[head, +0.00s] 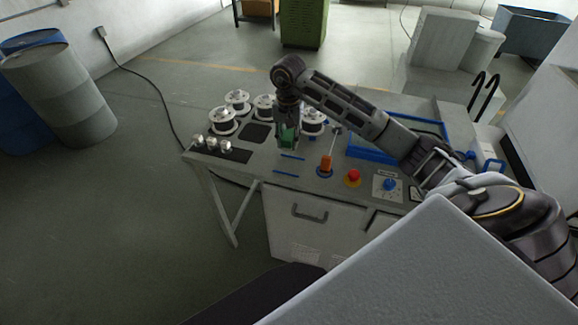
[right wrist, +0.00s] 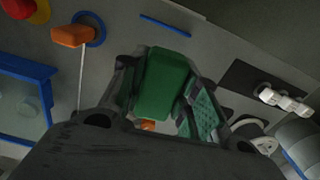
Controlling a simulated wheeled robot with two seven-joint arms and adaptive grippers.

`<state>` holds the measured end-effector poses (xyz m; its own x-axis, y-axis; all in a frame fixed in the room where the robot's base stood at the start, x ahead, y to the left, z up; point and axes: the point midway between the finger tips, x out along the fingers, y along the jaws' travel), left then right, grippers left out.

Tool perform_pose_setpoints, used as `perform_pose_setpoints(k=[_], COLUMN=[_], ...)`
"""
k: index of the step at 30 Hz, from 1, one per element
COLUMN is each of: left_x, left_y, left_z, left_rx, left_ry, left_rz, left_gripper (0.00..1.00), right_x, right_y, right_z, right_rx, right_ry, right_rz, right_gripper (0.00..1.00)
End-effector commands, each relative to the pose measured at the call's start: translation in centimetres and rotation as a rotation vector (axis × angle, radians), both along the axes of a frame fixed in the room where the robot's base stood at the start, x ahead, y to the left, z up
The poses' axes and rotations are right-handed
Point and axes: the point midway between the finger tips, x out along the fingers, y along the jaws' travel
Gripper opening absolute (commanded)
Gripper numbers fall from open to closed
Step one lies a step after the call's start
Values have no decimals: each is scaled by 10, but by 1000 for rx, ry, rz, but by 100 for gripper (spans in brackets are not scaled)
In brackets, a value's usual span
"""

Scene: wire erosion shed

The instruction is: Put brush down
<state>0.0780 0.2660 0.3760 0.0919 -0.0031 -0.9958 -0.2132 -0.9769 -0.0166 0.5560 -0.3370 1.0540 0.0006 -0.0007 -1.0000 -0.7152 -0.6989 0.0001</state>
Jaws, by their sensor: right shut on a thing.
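My right gripper (head: 289,140) is over the left-middle part of the grey workbench (head: 262,164), fingers pointing down. It is shut on the brush (right wrist: 163,85), whose green block shows between the fingers in the right wrist view, with a small orange patch below it. In the head view only a little green of the brush (head: 288,136) shows; the fingers hide the rest. I cannot tell whether the brush touches the bench top. My left gripper is not in view.
Several wire spools (head: 222,121) stand behind and beside the gripper. An orange lever (head: 326,163), a red button (head: 352,176) and a blue knob (head: 389,185) lie to its right. Small white cylinders (head: 197,143) stand at the left end.

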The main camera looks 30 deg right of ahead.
Motion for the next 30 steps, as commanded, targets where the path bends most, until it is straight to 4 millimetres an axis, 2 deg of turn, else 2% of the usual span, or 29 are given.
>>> perform_pose_setpoints(k=[7,20,26,30], left_x=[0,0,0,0], left_y=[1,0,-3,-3], left_z=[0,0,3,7], left_rx=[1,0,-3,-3], left_ry=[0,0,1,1], left_rz=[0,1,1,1], left_gripper=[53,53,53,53], right_x=[-2,-2,-2,-2], right_y=[-1,-1,-1,0], right_z=[0,-1,-13,-29], right_rx=[0,1,1,2], right_ry=[0,1,3,4], right_rz=[-60,-67,-68,-68], right_gripper=[7,7,7,7])
